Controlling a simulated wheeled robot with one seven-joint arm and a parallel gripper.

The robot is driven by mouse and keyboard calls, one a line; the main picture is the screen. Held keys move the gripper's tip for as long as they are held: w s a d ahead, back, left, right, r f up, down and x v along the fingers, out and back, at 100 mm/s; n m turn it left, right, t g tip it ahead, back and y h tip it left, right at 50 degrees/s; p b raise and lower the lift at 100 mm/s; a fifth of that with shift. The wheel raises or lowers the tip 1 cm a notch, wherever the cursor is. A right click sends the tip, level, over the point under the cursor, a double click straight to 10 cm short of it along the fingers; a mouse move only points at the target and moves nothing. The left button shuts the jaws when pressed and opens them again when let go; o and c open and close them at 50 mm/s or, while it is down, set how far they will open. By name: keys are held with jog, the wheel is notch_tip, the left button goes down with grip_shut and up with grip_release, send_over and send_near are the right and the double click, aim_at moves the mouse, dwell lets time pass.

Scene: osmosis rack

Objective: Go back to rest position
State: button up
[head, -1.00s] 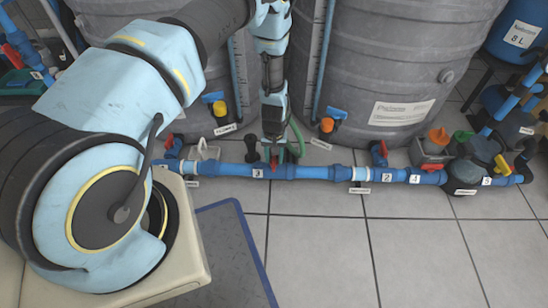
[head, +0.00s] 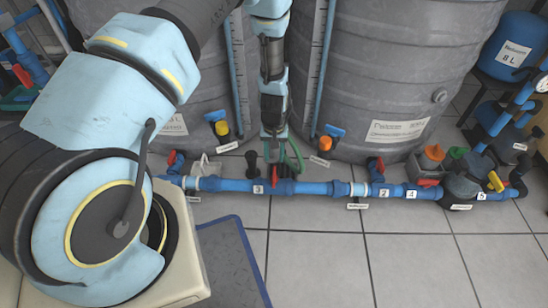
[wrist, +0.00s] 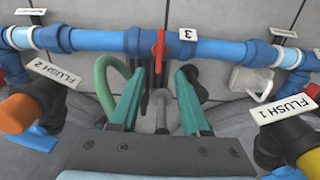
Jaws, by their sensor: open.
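My gripper (head: 272,150) hangs pointing down between the two big grey tanks, just behind the blue floor pipe. In the wrist view its two green fingers (wrist: 157,98) are spread apart with nothing held between them. A red valve handle (wrist: 159,50) on the blue pipe (wrist: 105,40), by the label 3 (wrist: 187,36), shows beyond the fingertips; the fingers appear clear of it. In the head view this red handle (head: 275,174) is just below the gripper. My arm reaches in from the left.
Grey tanks (head: 385,60) stand close behind my gripper. A green hose (wrist: 106,80) runs beside the left finger. In the wrist view, FLUSH 2 (wrist: 53,72) and FLUSH 1 (wrist: 288,110) labels and valves flank the gripper. Tiled floor (head: 400,260) in front is open.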

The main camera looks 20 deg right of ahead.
dwell(0.4)
jog(key=w+a+r+n, duration=0.1)
jog(key=w+a+r, duration=0.2)
jog(key=a+r, duration=0.6)
jog(key=w+a+r+n, duration=0.15)
jog(key=a+r, duration=0.45)
jog(key=r, duration=0.7)
jog(key=s+a+r+n+t, duration=0.1)
jog(key=s+a+r, duration=0.3)
jog(key=a+r, duration=0.35)
jog(key=s+a+r+n+t, duration=0.1)
jog(key=s+a+r, duration=0.45)
jog(key=a, duration=0.25)
notch_tip(320, 180, up, 35)
jog(key=w+p, duration=0.1)
jog(key=p, duration=3.3)
jog(key=shift+f+p, duration=0.15)
jog(key=shift+p, duration=0.2)
jog(key=shift+o, duration=0.3)
jog(key=shift+d+m, duration=0.1)
jog(key=shift+m, duration=0.15)
